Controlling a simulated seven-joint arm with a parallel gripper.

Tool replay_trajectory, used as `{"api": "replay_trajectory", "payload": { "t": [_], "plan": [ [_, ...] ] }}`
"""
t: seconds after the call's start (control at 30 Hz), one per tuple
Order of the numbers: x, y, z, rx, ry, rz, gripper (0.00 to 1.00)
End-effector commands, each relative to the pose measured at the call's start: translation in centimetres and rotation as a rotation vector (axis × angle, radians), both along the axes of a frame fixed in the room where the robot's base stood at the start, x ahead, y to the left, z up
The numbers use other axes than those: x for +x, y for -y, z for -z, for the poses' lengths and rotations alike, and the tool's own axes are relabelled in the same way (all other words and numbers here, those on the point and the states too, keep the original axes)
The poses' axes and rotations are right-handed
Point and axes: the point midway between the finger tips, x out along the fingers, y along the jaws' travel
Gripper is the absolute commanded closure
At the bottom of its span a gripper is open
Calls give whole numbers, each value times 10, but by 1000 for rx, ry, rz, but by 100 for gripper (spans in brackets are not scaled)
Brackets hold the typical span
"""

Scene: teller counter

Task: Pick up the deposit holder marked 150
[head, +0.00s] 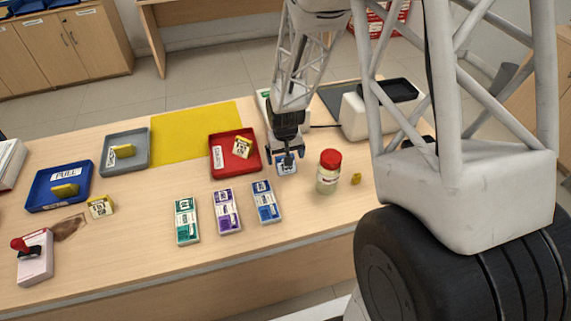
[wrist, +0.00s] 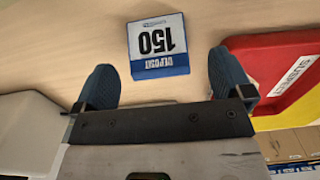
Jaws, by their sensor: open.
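The deposit holder marked 150 (wrist: 157,48) is a small white block with a blue band, lying on the counter. Its black "150" appears upside down in the wrist view. In the head view the holder (head: 287,169) is partly covered by my gripper (head: 288,155), between the red tray and the red-lidded jar. My gripper (wrist: 163,80) is open and empty above the counter. In the wrist view the holder lies beyond the fingertips, roughly centred between the two blue fingers, with no contact visible.
The red tray (head: 220,172) stands left of my gripper, the red-lidded jar (head: 328,178) right. Green (head: 187,221), purple (head: 227,211) and blue (head: 266,202) holders lie nearer the front edge. A white machine (head: 358,122) stands behind. Blue (head: 43,194) and grey (head: 113,164) trays are further left.

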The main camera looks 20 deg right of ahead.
Motion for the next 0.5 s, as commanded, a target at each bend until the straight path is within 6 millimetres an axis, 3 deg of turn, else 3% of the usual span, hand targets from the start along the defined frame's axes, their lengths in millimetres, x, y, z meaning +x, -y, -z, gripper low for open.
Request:
{"api": "replay_trajectory", "payload": {
  "t": [0.3, 0.5],
  "plan": [
    [0, 3, 32, 0, -3, 0, 2],
    [0, 3, 40, 0, -1, 0, 2]
  ]
}}
